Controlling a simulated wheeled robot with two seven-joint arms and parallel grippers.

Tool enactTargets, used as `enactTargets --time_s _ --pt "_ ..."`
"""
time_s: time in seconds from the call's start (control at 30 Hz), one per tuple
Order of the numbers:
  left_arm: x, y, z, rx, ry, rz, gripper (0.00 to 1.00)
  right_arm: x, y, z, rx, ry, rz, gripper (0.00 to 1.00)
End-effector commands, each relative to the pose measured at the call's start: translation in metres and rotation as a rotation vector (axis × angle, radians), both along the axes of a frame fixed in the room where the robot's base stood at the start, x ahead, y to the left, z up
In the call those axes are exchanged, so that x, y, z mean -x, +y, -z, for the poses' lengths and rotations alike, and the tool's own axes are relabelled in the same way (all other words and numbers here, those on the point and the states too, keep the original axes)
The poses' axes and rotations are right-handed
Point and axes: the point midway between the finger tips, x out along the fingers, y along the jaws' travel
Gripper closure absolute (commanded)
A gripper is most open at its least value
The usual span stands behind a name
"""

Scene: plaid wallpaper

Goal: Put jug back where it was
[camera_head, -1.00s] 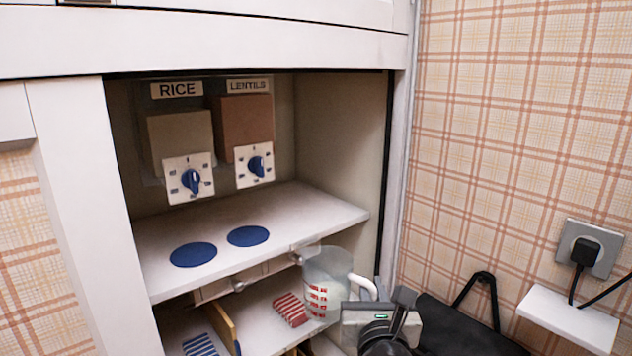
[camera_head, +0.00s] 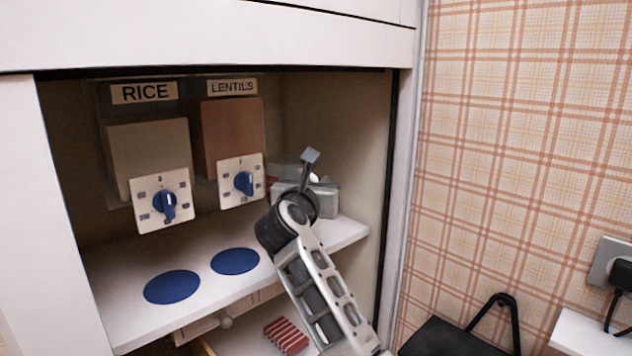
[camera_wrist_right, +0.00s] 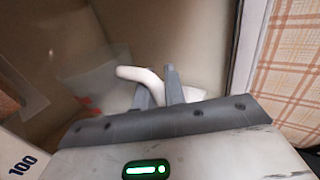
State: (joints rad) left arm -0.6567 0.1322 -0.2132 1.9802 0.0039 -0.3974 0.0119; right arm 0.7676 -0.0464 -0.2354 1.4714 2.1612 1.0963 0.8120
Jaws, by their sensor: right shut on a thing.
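The jug (camera_head: 286,171) is a clear measuring jug with red markings and a white handle. In the head view it is mostly hidden behind my right gripper (camera_head: 306,190), inside the cabinet, right of the lentils dispenser. In the right wrist view, the jug's clear body (camera_wrist_right: 88,72) is at left and its white handle (camera_wrist_right: 138,74) passes between the fingers of my right gripper (camera_wrist_right: 158,84). The gripper is shut on the handle. I cannot tell whether the jug touches the shelf. My left gripper is not in view.
The white shelf (camera_head: 120,312) bears two blue discs (camera_head: 171,287) below the rice dispenser (camera_head: 148,160) and lentils dispenser (camera_head: 232,138). The cabinet's right wall (camera_head: 355,140) is close to my gripper. A red-striped item (camera_head: 285,336) lies on the lower shelf.

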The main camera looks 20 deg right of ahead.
Motion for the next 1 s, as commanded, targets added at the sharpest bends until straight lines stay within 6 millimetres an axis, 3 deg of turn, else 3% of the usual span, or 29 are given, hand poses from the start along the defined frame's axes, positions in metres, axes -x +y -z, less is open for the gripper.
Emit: enactTargets --time_s 0.2,0.5,1.0 --pt "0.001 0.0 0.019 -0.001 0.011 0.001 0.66 0.0 -0.001 0.023 0.001 -0.002 0.001 1.0" --pt "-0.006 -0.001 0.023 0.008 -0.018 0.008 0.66 0.0 -0.001 0.053 0.002 -0.002 0.0 1.0" --pt "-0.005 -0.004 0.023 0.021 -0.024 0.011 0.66 0.0 0.0 0.065 0.0 -0.003 -0.001 1.0"
